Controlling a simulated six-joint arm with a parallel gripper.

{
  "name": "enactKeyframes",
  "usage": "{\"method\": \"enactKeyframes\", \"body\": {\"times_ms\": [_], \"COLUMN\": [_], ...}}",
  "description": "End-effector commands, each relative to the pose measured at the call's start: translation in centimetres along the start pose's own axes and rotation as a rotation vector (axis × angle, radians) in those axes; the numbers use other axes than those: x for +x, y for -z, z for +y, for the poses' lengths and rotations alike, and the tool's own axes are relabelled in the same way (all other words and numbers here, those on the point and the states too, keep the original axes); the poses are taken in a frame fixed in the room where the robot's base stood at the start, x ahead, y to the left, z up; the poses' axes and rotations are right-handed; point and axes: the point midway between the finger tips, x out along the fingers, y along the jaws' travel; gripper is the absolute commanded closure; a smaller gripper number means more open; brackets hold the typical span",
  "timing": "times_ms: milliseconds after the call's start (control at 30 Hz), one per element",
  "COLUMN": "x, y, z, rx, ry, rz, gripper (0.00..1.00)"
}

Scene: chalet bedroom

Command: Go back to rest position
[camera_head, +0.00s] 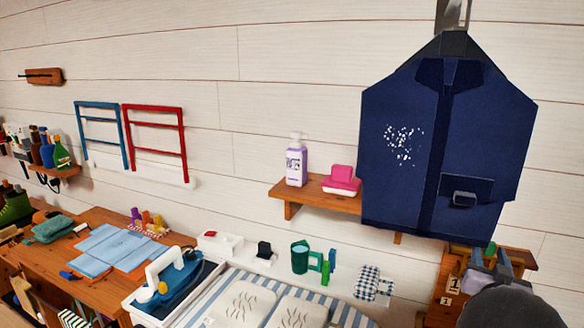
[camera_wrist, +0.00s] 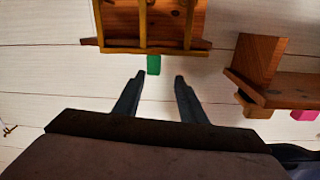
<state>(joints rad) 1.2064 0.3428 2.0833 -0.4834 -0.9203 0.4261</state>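My gripper (camera_wrist: 158,78) shows in the wrist view with its two dark fingers apart and nothing between them. A small green piece (camera_wrist: 153,65) appears just beyond the fingertips, under a wooden rack (camera_wrist: 150,46); the fingers look apart from it.
A navy vest (camera_head: 400,95) hangs on the wall at right. A wooden shelf (camera_head: 292,208) holds a purple-labelled bottle (camera_head: 296,165) and a pink block (camera_head: 341,174). Below are a striped board (camera_head: 205,300), a blue iron (camera_head: 180,278) and a cluttered desk (camera_head: 85,290).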

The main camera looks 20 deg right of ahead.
Motion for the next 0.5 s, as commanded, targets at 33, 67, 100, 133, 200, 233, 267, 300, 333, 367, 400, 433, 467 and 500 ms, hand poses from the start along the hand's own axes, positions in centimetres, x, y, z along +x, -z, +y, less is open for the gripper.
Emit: {"method": "enactKeyframes", "body": {"times_ms": [33,67,100,133,200,233,267,300,333,367,400,433,467,500], "x": [0.0,0.0,-0.2,-0.3,-1.1,-1.5,-2.1,-3.1,-4.0,-5.0,-6.6,-7.8,-9.2,-11.2], "y": [-1.1,-1.7,-2.8,-3.5,-5.5,-6.4,-7.4,-8.7,-9.8,-10.8,-12.2,-13.2,-14.2,-15.4], "z": [-2.5,-3.6,-5.1,-6.3,-9.2,-10.5,-11.8,-13.7,-15.2,-16.6,-18.3,-19.6,-20.9,-22.3], "rx": [0.001,-0.002,-0.009,-0.016,-0.033,-0.042,-0.053,-0.069,-0.084,-0.1,-0.123,-0.142,-0.162,-0.191], "ry": [0.018,0.023,0.03,0.037,0.055,0.065,0.076,0.092,0.106,0.121,0.142,0.158,0.176,0.199], "rz": [-0.048,-0.081,-0.126,-0.161,-0.248,-0.288,-0.332,-0.392,-0.438,-0.488,-0.554,-0.603,-0.652,-0.718], "gripper": [0.62,0.62,0.62,0.62,0.62,0.62,0.62,0.62,0.62,0.62,0.62,0.62,0.62,0.62]}}
